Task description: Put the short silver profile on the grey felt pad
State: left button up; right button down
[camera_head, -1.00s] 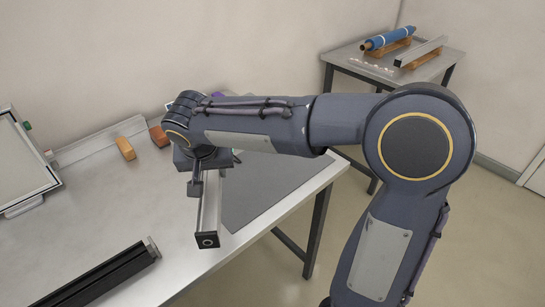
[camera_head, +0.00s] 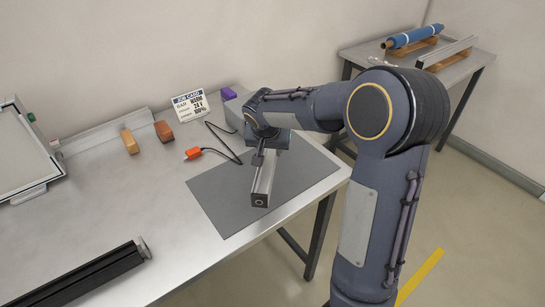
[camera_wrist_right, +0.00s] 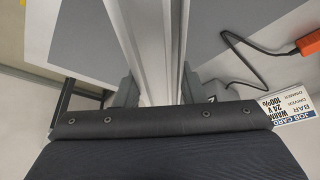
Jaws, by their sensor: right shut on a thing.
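The short silver profile (camera_head: 264,181) has a dark square end cap and points toward the front of the table. My right gripper (camera_head: 266,155) is shut on it. In the head view the profile appears over the grey felt pad (camera_head: 225,198); I cannot tell whether it touches the pad. In the right wrist view the profile (camera_wrist_right: 150,50) runs up between the fingers of my right gripper (camera_wrist_right: 158,88), with the felt pad (camera_wrist_right: 205,35) behind it. The far end of the profile is hidden by my wrist in the head view. My left gripper is not in view.
A long black profile (camera_head: 85,277) lies at the front left. A job card (camera_head: 190,106), an orange-ended cable tool (camera_head: 193,153), two small blocks (camera_head: 130,142) and a purple item (camera_head: 228,94) are behind.

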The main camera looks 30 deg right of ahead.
jog(key=shift+w+d+f, duration=0.3)
jog(key=shift+d+f, duration=0.1)
jog(key=shift+f, duration=0.15)
jog(key=shift+w+d+f, duration=0.3)
jog(key=shift+d+f, duration=0.05)
jog(key=shift+f, duration=0.15)
jog(key=f, duration=0.1)
jog(key=f+p, duration=0.1)
jog(key=f, duration=0.1)
jog(key=shift+w+d+f, duration=0.1)
jog(key=shift+w+d, duration=0.1)
jog(key=shift+f, duration=0.25)
jog(key=shift+f+b, duration=0.15)
jog(key=shift+b, duration=0.15)
jog(key=c, duration=0.9)
grip_release()
